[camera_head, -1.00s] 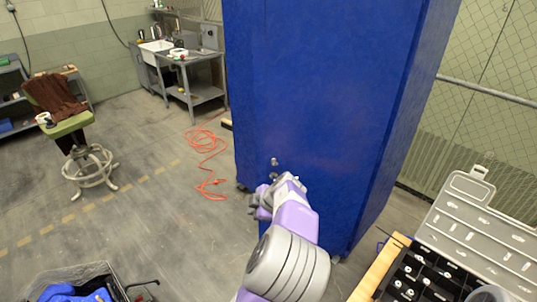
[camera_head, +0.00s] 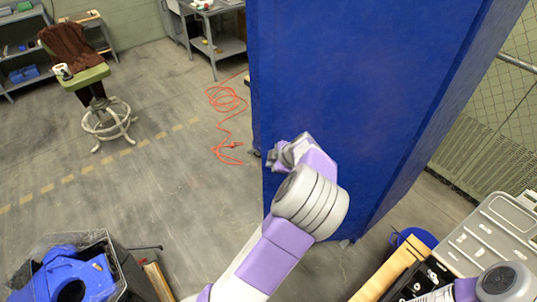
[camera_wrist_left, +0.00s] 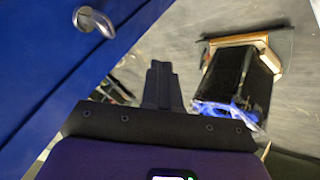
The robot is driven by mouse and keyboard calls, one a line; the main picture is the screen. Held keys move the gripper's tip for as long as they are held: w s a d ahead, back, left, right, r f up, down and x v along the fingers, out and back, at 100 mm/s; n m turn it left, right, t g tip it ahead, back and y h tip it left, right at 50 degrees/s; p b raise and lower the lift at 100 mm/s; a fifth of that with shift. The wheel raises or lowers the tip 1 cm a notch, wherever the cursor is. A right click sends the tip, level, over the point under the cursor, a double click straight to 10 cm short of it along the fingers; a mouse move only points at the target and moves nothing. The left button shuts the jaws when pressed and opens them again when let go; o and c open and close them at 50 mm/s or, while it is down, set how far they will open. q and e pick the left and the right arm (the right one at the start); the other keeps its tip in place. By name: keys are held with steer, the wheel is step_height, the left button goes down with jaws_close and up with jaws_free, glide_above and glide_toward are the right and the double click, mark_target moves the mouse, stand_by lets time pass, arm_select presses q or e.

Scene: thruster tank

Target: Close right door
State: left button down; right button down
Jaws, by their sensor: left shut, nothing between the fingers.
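The tall blue cabinet (camera_head: 365,90) stands at centre right in the head view, and its front panel looks flat. I cannot tell from it whether the right door is fully shut. In the left wrist view a silver handle (camera_wrist_left: 95,20) sticks out from the blue door panel (camera_wrist_left: 45,45) at upper left. A seam runs along this panel. My left gripper (camera_head: 272,158) is in front of the cabinet's left edge. In the wrist view its shut, empty fingers (camera_wrist_left: 160,78) are to the right of and below the handle, apart from it. My right gripper is out of view.
An orange cable (camera_head: 228,110) lies on the floor left of the cabinet. A green stool (camera_head: 88,78) stands farther left. A bin with blue parts (camera_head: 110,255) is at lower left. A grey case (camera_head: 490,235) is at lower right.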

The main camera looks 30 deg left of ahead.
arm_select(q)
steer(key=w+a+f+p, duration=0.1)
steer(key=w+a+f, duration=0.1)
steer(key=w+a, duration=0.2)
steer(key=shift+f+p, duration=0.25)
steer(key=shift+p, duration=0.05)
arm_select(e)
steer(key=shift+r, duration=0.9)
